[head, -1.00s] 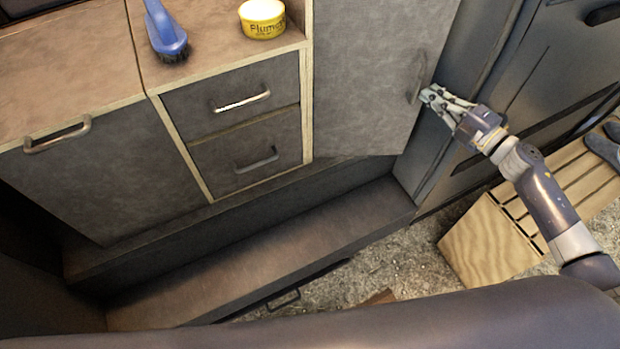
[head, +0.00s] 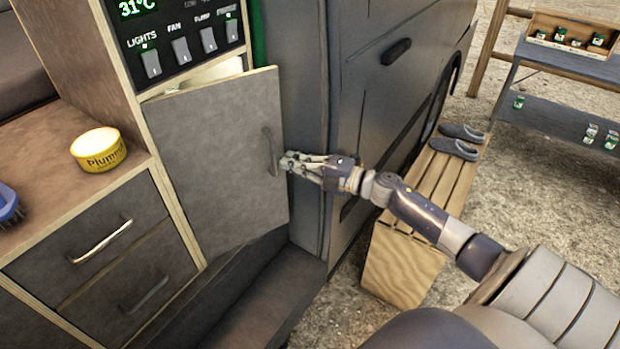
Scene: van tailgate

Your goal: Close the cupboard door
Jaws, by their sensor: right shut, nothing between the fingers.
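The grey cupboard door (head: 218,165) stands ajar below the switch panel. A gap shows along its top, with something pale inside the cupboard. Its bar handle (head: 269,152) is near the door's right edge. My right gripper (head: 286,162) is shut and empty, with its fingertips right beside the door's free edge, close to the handle. I cannot tell whether the fingertips touch the door. My left gripper is not in view.
A yellow tin (head: 98,150) and a blue brush (head: 8,205) sit on the counter left of the door. A slatted wooden bench (head: 400,262) with dark slippers (head: 455,148) stands right, beneath my right arm. Gravel ground lies beyond.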

